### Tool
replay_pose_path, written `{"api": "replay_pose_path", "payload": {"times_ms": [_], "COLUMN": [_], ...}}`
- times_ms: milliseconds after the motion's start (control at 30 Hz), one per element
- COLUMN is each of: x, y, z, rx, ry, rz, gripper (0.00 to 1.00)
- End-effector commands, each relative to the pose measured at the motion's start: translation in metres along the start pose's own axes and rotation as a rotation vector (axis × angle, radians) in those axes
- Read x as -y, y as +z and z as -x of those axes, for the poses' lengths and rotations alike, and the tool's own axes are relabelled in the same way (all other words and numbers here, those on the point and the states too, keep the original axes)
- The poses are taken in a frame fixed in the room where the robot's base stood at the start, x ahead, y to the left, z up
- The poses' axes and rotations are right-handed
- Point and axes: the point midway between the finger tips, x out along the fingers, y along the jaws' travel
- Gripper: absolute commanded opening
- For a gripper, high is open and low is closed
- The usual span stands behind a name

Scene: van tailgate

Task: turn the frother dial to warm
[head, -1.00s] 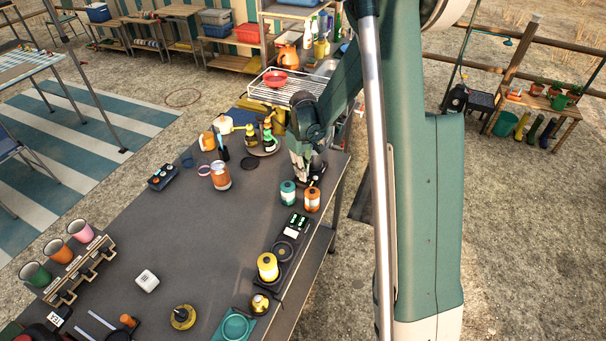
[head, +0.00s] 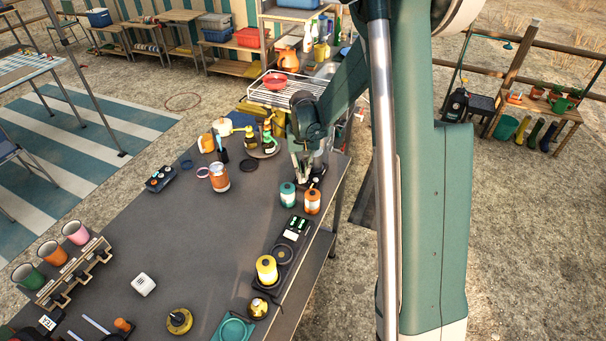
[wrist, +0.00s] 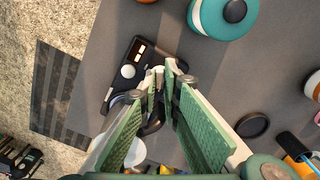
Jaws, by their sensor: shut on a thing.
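The frother base (wrist: 125,70) is a slim dark unit with a round white button and small orange-lit marks, at left of centre in the wrist view. In the head view its dark end (head: 314,184) shows at the table's right edge, behind the teal and orange canisters. My gripper (wrist: 164,72) points down at the base's right side. Its green-padded fingers are closed on the dial, which they mostly hide; I cannot read its setting. In the head view my gripper (head: 303,180) stands at the same spot. A dark curved part shows between the fingers.
A teal canister (head: 288,195) and an orange canister (head: 312,202) stand close in front of my gripper. A copper-coloured canister (head: 220,178) stands to the left. Bottles on a round tray (head: 266,152) are behind.

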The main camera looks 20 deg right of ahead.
Motion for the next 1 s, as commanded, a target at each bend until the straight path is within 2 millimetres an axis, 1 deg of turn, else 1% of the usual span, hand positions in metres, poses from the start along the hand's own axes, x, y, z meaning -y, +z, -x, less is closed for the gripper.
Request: {"api": "replay_pose_path", "payload": {"times_ms": [300,333,367,400,767,1000], "x": [0.000,0.000,0.000,0.000,0.000,0.000], "y": [0.000,0.000,0.000,0.000,0.000,0.000], "z": [0.000,0.000,0.000,0.000,0.001,0.012], "rx": [0.000,0.000,0.000,0.000,0.000,0.000], "ry": [0.000,0.000,0.000,0.000,0.000,0.000], "rz": [-0.002,-0.002,-0.001,-0.001,-0.001,-0.001], "gripper": [0.00,0.09,0.13,0.14,0.14,0.14]}}
